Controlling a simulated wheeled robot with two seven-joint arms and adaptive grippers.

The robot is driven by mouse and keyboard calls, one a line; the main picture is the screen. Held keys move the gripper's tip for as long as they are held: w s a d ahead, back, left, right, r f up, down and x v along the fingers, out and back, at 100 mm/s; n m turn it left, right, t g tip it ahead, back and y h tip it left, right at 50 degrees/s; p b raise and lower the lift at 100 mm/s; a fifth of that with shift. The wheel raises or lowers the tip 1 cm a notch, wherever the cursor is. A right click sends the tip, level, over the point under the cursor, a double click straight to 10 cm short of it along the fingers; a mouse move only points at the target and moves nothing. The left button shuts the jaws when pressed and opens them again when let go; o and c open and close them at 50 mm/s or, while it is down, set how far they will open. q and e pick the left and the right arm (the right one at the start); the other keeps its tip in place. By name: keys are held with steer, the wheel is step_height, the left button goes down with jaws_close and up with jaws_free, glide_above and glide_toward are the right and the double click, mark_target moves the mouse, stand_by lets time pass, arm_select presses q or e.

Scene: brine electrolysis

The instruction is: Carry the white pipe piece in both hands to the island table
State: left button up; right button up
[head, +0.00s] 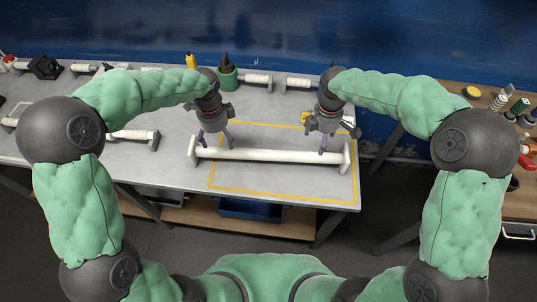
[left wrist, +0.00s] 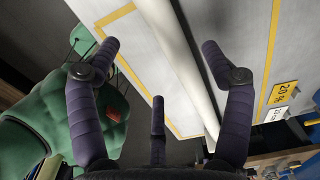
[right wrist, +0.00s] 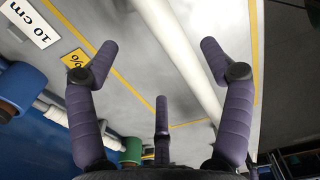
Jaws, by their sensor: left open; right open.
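The white pipe piece (head: 270,155) lies lengthwise on a grey table, with a flange at each end, partly over the yellow outline. My left gripper (head: 214,146) is open above the pipe's left part; in the left wrist view the pipe (left wrist: 172,48) runs between its spread fingers (left wrist: 160,50). My right gripper (head: 328,150) is open above the pipe's right part; in the right wrist view the pipe (right wrist: 180,50) passes between its spread fingers (right wrist: 158,55). Contact with the pipe cannot be told. I cannot tell which surface is the island table.
A green holder (head: 228,78) and several white pipe pieces stand along the table's back. Another pipe piece (head: 133,135) lies at left. A wooden bench (head: 465,100) with bottles stands at right, across a floor gap. A blue bin (head: 250,209) sits on the lower shelf.

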mark_target(223, 152)
arm_select(q)
step_height(223, 152, down, 11)
steer(key=shift+r, duration=0.1)
arm_select(e)
step_height(223, 152, down, 11)
steer(key=shift+r, duration=0.1)
arm_select(q)
jaws_close()
arm_select(e)
jaws_close()
